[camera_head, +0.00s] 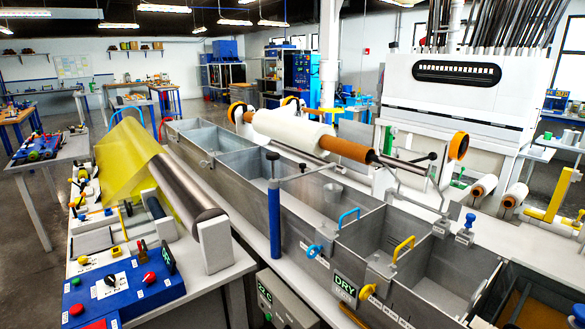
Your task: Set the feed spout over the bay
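A blue upright post (274,215) with a dark knob on top stands at the near long wall of the grey metal bath. A thin grey pipe (304,176) reaches right from its upper part, over the open bath; it looks like the feed spout, though I cannot tell for certain. A small grey cup-like piece (332,190) shows below and right of the pipe's end; I cannot tell whether they join. The bath is split into several open bays, one with bare metal walls (428,268) at the near right. A "DRY" label (344,287) is on the near wall. My gripper is not in view.
A blue-handled divider (348,217) and a yellow-handled one (403,246) stand in the bath. A white-and-orange roller (290,131) spans above it. At left are yellow film (125,165), a dark roller (185,185) and a blue control panel (120,290).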

